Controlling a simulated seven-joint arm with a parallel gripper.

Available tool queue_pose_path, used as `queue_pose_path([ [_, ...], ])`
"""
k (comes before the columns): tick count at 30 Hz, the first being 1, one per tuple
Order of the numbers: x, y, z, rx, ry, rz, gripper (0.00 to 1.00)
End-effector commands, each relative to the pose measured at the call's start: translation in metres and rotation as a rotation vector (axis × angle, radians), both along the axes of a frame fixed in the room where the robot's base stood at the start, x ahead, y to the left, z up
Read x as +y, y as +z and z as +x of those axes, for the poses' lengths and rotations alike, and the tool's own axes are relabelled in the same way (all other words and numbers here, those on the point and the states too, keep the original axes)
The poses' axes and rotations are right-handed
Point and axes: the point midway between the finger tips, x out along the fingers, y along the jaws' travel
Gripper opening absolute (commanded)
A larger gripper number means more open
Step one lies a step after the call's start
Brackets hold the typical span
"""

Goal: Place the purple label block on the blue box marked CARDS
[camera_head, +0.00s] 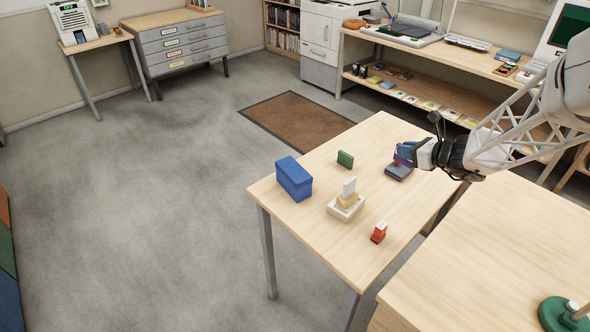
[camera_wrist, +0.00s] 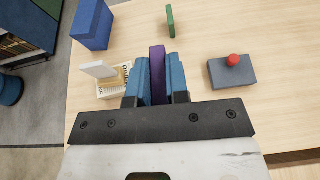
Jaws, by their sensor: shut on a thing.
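My gripper (camera_head: 414,154) is over the right side of the light wooden table (camera_head: 300,213), near a dark grey block with a red knob. In the wrist view my gripper (camera_wrist: 157,78) has its blue fingers shut on the purple label block (camera_wrist: 157,72), which stands between them. The purple block (camera_head: 403,153) also shows in the head view, partly hidden by the fingers. The blue box (camera_head: 294,180) sits at the table's left edge, lid closed; it also shows in the wrist view (camera_wrist: 92,24). I cannot read any marking on it.
A green block (camera_head: 345,159) stands behind the table's middle. A cream tray (camera_head: 345,209) with white and yellow pieces is in the middle. A red block (camera_head: 379,232) stands at the front. The grey block with a red knob (camera_wrist: 232,72) lies to the right.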

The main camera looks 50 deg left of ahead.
Motion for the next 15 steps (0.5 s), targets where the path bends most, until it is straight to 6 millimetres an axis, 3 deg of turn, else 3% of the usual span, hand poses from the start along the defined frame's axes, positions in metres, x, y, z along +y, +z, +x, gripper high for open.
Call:
queue_pose_path([
  [4,0.0,0.034,0.0,-0.005,0.0,0.003,0.0],
  [15,0.044,0.03,-0.069,0.0,0.107,0.001,0.0],
])
